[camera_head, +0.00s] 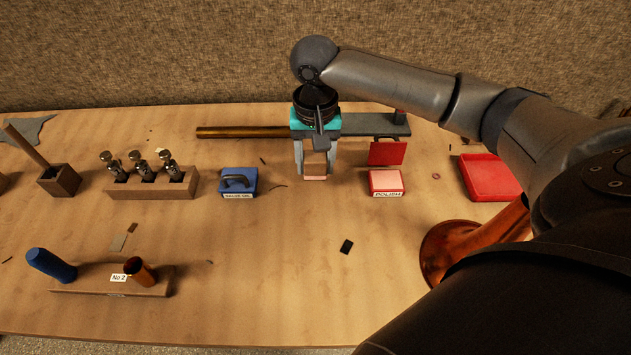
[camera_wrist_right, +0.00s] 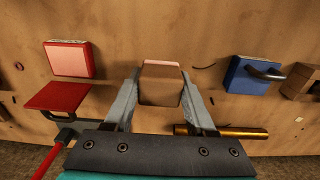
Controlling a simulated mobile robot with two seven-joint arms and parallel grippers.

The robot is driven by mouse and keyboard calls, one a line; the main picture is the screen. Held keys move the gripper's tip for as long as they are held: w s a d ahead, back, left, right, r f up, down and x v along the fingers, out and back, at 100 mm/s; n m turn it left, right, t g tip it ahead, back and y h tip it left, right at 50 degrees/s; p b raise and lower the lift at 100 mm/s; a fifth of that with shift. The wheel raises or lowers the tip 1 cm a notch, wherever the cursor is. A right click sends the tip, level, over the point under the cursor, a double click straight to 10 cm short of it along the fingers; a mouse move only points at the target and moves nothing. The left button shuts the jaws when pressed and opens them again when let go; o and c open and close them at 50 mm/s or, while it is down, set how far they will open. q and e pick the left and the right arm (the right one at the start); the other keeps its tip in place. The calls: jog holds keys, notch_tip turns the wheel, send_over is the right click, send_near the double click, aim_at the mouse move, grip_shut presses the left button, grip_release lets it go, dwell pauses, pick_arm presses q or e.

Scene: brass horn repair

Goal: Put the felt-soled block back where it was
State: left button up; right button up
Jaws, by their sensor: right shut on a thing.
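My right gripper (camera_head: 315,172) is shut on a small brown block with a pale pink sole, the felt-soled block (camera_head: 314,178). In the right wrist view the block (camera_wrist_right: 160,84) sits between the two grey fingers (camera_wrist_right: 160,92). The gripper points down over the back middle of the bench. I cannot tell whether the block touches the bench. My left gripper is not in view.
A red box labelled polish (camera_head: 386,182), with a red panel (camera_head: 388,153) behind it, stands right of the gripper. A blue box (camera_head: 238,181) stands left. A brass rod (camera_head: 240,132) lies behind. A red tray (camera_head: 488,180) is farther right. The bench's front middle is mostly clear.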

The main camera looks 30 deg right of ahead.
aim_at(315, 190)
notch_tip(315, 190, down, 5)
jog(key=shift+r+b, duration=0.15)
jog(key=shift+b, duration=0.65)
jog(key=shift+f, duration=0.4)
jog(key=o, duration=0.9)
jog(key=shift+f, duration=0.1)
jog(key=shift+c, duration=0.2)
jog(key=o, duration=0.3)
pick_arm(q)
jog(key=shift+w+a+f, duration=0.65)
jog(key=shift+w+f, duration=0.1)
pick_arm(e)
jog(key=shift+o, duration=0.2)
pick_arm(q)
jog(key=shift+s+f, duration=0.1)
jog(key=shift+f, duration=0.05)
